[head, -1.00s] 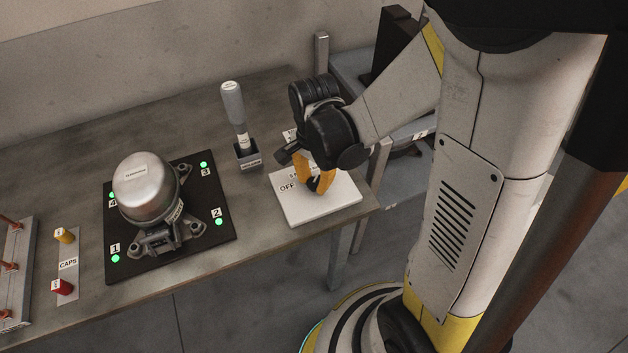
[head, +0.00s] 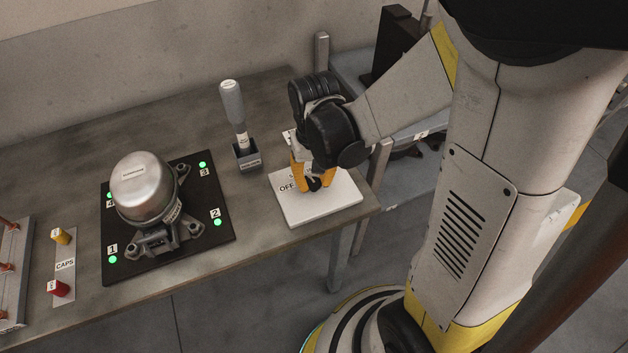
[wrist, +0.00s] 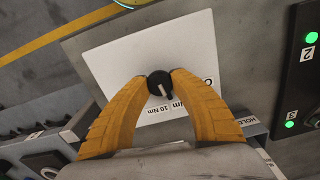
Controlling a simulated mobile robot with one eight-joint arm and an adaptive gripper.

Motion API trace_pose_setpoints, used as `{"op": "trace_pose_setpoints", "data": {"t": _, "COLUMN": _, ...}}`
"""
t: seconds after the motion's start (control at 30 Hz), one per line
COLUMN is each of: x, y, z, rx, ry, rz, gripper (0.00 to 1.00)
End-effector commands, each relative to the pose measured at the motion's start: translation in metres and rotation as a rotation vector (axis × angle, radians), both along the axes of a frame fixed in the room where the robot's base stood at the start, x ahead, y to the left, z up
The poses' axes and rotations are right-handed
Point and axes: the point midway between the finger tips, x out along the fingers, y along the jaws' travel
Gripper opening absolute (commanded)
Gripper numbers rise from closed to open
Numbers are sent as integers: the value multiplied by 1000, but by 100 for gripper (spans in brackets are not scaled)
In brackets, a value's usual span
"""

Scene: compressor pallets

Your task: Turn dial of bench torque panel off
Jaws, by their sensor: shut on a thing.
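The bench torque panel (head: 335,207) is a white plate at the right end of the bench, with an "OFF" label at its left side in the head view. Its dial (wrist: 160,84) is a small black round knob with a light pointer line, seen in the wrist view. My gripper (wrist: 160,83) has its two orange fingers on either side of the dial and is shut on it. In the head view my gripper (head: 312,185) reaches down onto the panel, and the dial shows dark between the fingertips. Part of the panel's lettering is covered by the fingers; "10 Nm" shows in the wrist view.
A grey-handled tool (head: 234,108) stands in a holder (head: 246,157) left of the panel. A silver compressor (head: 145,185) sits on a black plate (head: 200,248) with several green lights. Red and yellow caps (head: 60,237) are at far left. The bench's right edge lies close to the panel.

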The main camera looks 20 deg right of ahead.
Motion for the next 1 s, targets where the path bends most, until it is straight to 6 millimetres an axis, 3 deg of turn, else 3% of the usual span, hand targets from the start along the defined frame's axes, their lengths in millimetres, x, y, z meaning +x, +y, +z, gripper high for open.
{"op": "trace_pose_setpoints", "data": {"t": 0.6, "x": 0, "y": 0, "z": -1, "rx": 0, "ry": 1, "rz": 576, "gripper": 0}}
{"op": "trace_pose_setpoints", "data": {"t": 1.0, "x": 0, "y": 0, "z": 0, "rx": 0, "ry": 1, "rz": 835, "gripper": 0}}
